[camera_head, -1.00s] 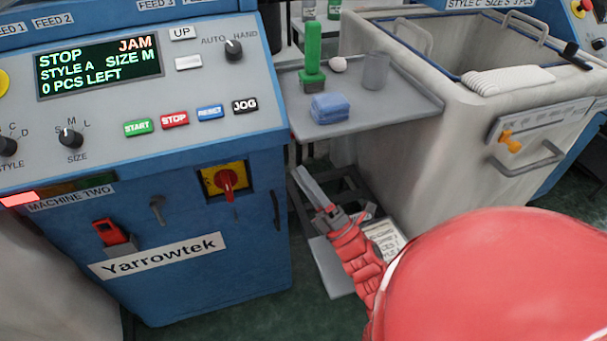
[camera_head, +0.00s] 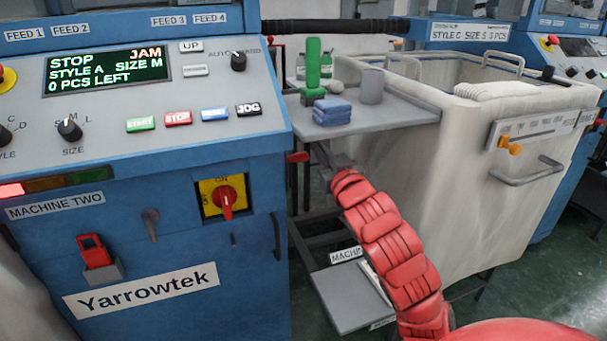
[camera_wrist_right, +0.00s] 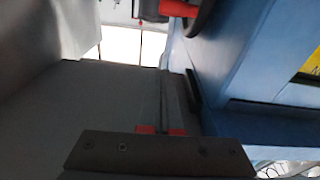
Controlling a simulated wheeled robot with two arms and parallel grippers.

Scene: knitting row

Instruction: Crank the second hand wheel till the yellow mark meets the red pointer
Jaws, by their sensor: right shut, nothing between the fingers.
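A red knob (camera_head: 298,157), which looks like the crank handle of a hand wheel, sticks out at the right side of machine two (camera_head: 190,200). In the right wrist view a red handle (camera_wrist_right: 178,8) shows at the top edge beside part of a dark round rim (camera_wrist_right: 205,14), likely the wheel. My right gripper (camera_head: 326,153) is just right of the red knob, below the side shelf, apart from it. In the right wrist view my gripper (camera_wrist_right: 161,130) is shut and empty, its red fingertips close together. The yellow mark and red pointer are not visible. My left gripper is out of view.
The grey side shelf (camera_head: 405,115) above my right gripper holds a green-handled brush (camera_head: 313,65), folded blue cloths (camera_head: 332,112) and a grey cup (camera_head: 372,86). A large pale bin (camera_head: 470,190) stands right of my arm. A grey step (camera_head: 350,298) is below.

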